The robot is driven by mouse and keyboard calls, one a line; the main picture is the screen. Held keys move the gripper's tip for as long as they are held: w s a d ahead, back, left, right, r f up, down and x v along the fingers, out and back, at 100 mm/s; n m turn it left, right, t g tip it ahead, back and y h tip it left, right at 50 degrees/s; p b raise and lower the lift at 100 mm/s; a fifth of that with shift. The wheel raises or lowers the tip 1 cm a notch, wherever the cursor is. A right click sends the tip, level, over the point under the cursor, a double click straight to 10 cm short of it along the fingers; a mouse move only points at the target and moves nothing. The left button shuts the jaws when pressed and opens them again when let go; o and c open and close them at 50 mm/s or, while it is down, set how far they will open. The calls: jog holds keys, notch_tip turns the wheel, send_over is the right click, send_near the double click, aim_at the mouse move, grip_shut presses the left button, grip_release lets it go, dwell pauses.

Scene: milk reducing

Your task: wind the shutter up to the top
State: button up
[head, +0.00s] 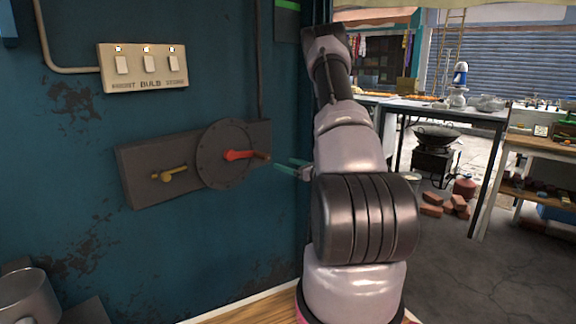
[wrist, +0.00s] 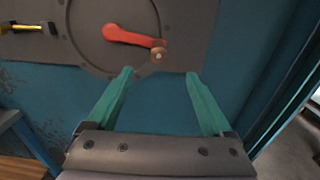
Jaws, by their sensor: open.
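A red crank arm (head: 238,155) is mounted on a round dark plate (head: 216,170) on the wall. It points right, and a brown knob (head: 262,156) is at its outer end. In the wrist view the red crank arm (wrist: 125,36) slopes slightly down to the knob (wrist: 158,54). My gripper (head: 284,164) is open and empty, just right of the knob in the head view. In the wrist view my gripper's green fingers (wrist: 158,73) are apart, with the knob just beyond the gap between their tips. A slatted grey-blue shutter (head: 500,65) shows in the background; I cannot tell whether this crank moves it.
A yellow lever (head: 168,174) sits left of the crank on the same panel. A switch box (head: 144,68) is above. A metal pot (head: 26,298) is at lower left. A table (head: 440,108) and a wok (head: 437,135) stand farther right.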

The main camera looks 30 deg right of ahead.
aim_at(269, 158)
jog(key=shift+x, duration=6.4)
jog(key=shift+a, duration=0.1)
jog(key=shift+c, duration=0.3)
grip_shut()
